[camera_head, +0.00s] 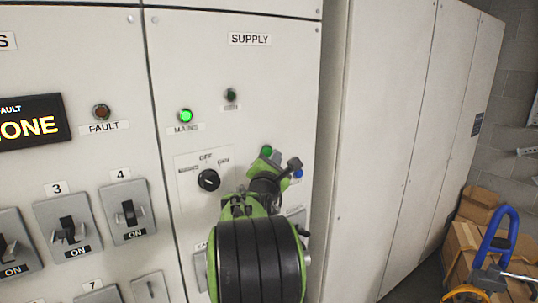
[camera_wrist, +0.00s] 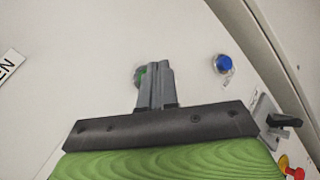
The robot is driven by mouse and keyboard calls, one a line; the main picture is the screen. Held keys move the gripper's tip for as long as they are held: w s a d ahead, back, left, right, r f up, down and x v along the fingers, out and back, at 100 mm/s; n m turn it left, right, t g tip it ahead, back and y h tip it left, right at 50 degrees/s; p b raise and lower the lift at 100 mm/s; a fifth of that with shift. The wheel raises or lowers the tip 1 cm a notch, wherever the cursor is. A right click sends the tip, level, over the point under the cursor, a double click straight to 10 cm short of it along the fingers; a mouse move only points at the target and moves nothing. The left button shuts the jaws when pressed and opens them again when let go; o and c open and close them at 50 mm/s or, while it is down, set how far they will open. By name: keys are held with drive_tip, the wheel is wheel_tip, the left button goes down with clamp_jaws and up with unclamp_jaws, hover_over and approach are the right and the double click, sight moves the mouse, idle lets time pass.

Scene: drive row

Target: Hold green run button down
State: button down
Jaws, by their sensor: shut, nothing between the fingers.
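The green run button (camera_head: 265,149) is on the supply panel, right of the black rotary switch. In the wrist view the green button (camera_wrist: 138,75) shows at the left edge of my fingers, which hide part of it. My gripper (camera_head: 275,157) is shut and empty, its fingertips (camera_wrist: 156,68) pointing at the panel and overlapping the button's right side. I cannot tell whether the fingertips touch or press the button. The button's label is hidden.
A blue button (camera_wrist: 223,63) sits right of the green one. The black rotary switch (camera_head: 209,180) is to the left. Above are the lit green mains lamp (camera_head: 186,116) and a dark green lamp (camera_head: 231,95). Cardboard boxes (camera_head: 462,245) and a blue-handled item (camera_head: 497,235) stand at right.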

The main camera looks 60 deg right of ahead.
drive_tip(key=s, duration=0.1)
drive_tip(key=s+a, duration=0.1)
drive_tip(key=s, duration=0.1)
drive_tip(key=s+a+b, duration=0.1)
drive_tip(key=shift+s+a, duration=0.15)
drive_tip(key=shift+s, duration=0.1)
idle(0.6)
drive_tip(key=w+a+f+m+t+y, duration=0.1)
drive_tip(key=w+a+f+m+y, duration=0.15)
drive_tip(key=a, duration=0.55)
drive_tip(key=w+a+f+m+t+y, duration=0.2)
drive_tip(key=w+a+y, duration=0.2)
drive_tip(key=a, duration=0.4)
drive_tip(key=w+a+f+m+t+y, duration=0.1)
drive_tip(key=w+a+f+m+y, duration=0.25)
drive_tip(key=a, duration=0.35)
drive_tip(key=s+a+f+m+g+y, duration=0.2)
drive_tip(key=s+a, duration=0.5)
drive_tip(key=a, duration=0.4)
drive_tip(key=s+a+f+m+g+y, duration=0.2)
drive_tip(key=s+a+f+m+y, duration=0.2)
drive_tip(key=a, duration=0.8)
drive_tip(key=s+f+y, duration=0.2)
drive_tip(key=s+f, duration=0.1)
drive_tip(key=f, duration=0.1)
drive_tip(key=shift+s+y, duration=0.3)
drive_tip(key=shift+s, duration=0.1)
